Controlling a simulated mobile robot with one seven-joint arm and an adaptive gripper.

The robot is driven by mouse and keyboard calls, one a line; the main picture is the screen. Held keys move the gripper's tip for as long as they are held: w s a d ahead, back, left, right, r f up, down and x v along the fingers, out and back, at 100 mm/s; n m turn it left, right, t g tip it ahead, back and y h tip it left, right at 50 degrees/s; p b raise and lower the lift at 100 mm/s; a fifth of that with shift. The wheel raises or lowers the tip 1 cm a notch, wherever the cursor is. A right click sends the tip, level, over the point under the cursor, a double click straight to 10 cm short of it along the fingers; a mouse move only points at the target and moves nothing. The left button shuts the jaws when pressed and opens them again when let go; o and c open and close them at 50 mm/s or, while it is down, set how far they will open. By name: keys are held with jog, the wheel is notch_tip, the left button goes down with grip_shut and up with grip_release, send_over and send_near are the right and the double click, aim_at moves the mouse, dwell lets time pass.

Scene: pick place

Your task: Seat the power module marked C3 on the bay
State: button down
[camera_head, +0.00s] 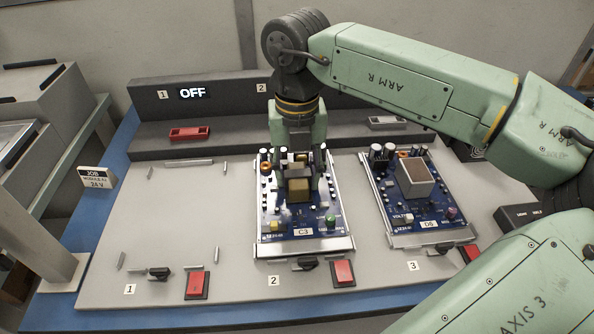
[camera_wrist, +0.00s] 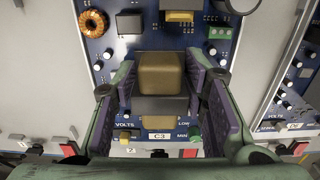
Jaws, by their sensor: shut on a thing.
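The power module marked C3 (camera_head: 304,232) is a blue circuit board on a silver plate, over the position numbered 2. It lies level; I cannot tell whether it touches the panel. My gripper (camera_head: 298,180) comes down from above, shut on the brown-topped block in the board's middle. In the wrist view, my gripper (camera_wrist: 162,92) has a purple-padded finger on each side of the block, and the C3 label (camera_wrist: 158,153) shows below. The bay numbered 1 (camera_head: 165,225) is empty, with short metal guides, a black latch and a red button. Its display (camera_head: 193,93) reads OFF.
A second module, D5 (camera_head: 428,224), occupies position 3 close on the right. A job sign (camera_head: 97,180) reading 24 V stands at the left. A raised grey back wall (camera_head: 150,92) and a red part (camera_head: 189,133) lie behind the bays. The left panel is clear.

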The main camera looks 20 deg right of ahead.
jog(key=shift+f+b, duration=0.45)
jog(key=shift+b, duration=0.2)
dwell(0.5)
dwell(0.4)
jog(key=c, duration=0.9)
grip_release()
jog(key=shift+f, duration=0.1)
jog(key=shift+c, duration=0.4)
jog(key=shift+c, duration=1.3)
jog(key=shift+r+p, duration=2.1)
jog(key=shift+r, duration=1.5)
